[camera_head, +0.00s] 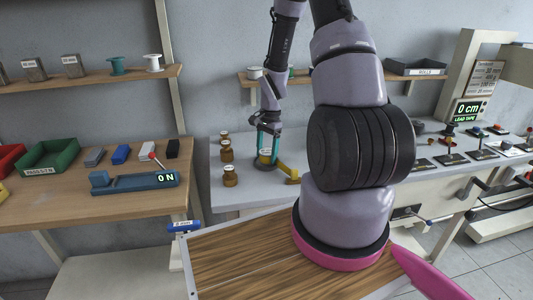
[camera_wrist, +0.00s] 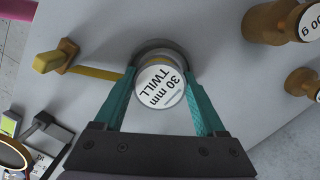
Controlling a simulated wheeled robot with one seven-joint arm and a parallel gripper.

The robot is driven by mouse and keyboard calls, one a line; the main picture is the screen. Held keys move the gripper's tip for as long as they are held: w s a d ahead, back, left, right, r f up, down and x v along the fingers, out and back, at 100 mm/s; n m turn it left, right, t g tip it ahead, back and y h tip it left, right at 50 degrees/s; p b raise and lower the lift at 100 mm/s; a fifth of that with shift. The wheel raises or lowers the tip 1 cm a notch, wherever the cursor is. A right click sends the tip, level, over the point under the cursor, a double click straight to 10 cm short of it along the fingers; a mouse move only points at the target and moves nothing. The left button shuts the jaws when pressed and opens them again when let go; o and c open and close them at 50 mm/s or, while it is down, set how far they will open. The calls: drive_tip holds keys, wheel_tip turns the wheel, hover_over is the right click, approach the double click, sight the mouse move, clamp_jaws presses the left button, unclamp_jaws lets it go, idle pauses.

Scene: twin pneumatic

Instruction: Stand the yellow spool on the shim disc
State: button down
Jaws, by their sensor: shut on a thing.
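The yellow spool (camera_wrist: 158,86) has a white top label reading "30 mm TWILL" in the wrist view. It also shows, mostly covered, in the head view (camera_head: 265,158). My gripper (camera_wrist: 160,80) has its teal fingers shut on the spool's two sides; in the head view my gripper (camera_head: 267,150) is low over the grey bench. A dark round disc (camera_wrist: 160,44), seemingly the shim disc, shows as a rim around the spool's far side. The spool looks upright and over this disc. I cannot tell whether they touch; the disc is mostly hidden.
A yellow strip (camera_wrist: 98,74) runs from the spool area to a yellow-brown block (camera_wrist: 50,61) beside it. Several brass weights (camera_head: 230,176) stand left of my gripper in the head view.

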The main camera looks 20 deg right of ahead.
drive_tip(key=shift+f, duration=0.15)
unclamp_jaws()
wheel_tip(320, 180, up, 12)
drive_tip(key=d, duration=0.1)
wheel_tip(320, 180, up, 18)
drive_tip(key=n+t, duration=0.4)
hover_over(269, 150)
drive_tip(key=s+a, duration=0.4)
drive_tip(key=s, duration=0.2)
drive_tip(key=s+a+r+n+t, duration=0.1)
drive_tip(key=s+a+r+n, duration=0.1)
drive_tip(key=s+r, duration=0.3)
drive_tip(key=s+a+r+n+t+y, duration=0.1)
drive_tip(key=s+a+r+n+t, duration=0.1)
drive_tip(key=s+r, duration=0.3)
drive_tip(key=shift+s+a+n+t, duration=0.3)
drive_tip(key=shift+s+n, duration=0.5)
drive_tip(key=shift+s, duration=0.45)
